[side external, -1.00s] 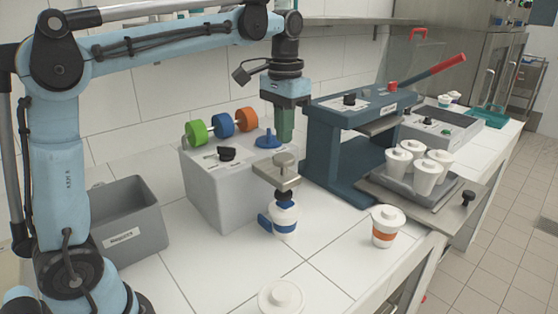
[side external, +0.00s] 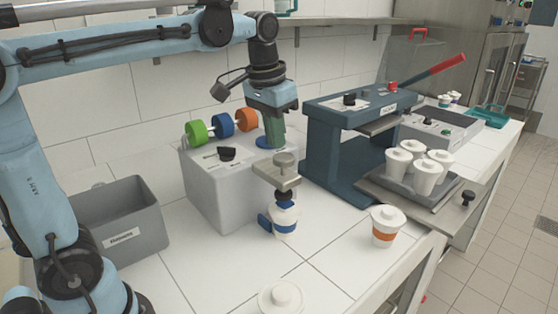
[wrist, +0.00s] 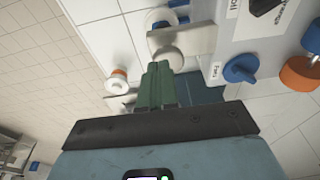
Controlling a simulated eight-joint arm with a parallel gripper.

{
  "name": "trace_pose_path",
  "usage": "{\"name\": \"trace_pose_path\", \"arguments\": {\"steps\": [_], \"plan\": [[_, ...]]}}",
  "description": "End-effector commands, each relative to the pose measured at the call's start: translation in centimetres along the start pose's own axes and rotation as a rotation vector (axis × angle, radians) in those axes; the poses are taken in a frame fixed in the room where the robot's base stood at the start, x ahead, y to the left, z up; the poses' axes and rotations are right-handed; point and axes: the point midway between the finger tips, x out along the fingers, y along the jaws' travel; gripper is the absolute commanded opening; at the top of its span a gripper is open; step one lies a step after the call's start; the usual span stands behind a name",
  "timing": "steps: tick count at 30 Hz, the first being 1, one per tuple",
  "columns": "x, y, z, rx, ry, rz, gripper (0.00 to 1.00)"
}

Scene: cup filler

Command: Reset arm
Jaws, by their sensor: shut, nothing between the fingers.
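My gripper (side external: 275,134) is shut and empty, with its green fingers pointing down above the grey-white filler box (side external: 220,185), close to the blue knob on its top. In the wrist view, the green fingers (wrist: 158,80) are together with nothing between them. The filler's spout (side external: 279,168) sticks out at the front right of the box. A white cup with a blue band (side external: 285,220) stands directly under the spout. A white cup with an orange band (side external: 385,227) stands apart on the counter to the right.
The dark blue sealing press (side external: 335,150) with a red-ended lever stands right of the gripper. Several white cups sit in the grey tray (side external: 450,190). A grey bin (side external: 120,240) stands at left, and a white lid (side external: 281,297) at the front edge. The front counter is mostly clear.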

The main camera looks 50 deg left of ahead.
Motion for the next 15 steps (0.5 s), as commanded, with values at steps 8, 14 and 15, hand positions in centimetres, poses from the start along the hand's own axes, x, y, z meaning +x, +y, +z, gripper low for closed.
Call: {"name": "trace_pose_path", "arguments": {"steps": [8,14,15], "plan": [[3.8,1.2,5.5,0.001,0.223,-0.001,0.0],[7.0,1.8,8.9,-0.001,0.363,0.004,0.0],[7.5,1.9,9.4,-0.001,0.384,0.005,0.0]]}}
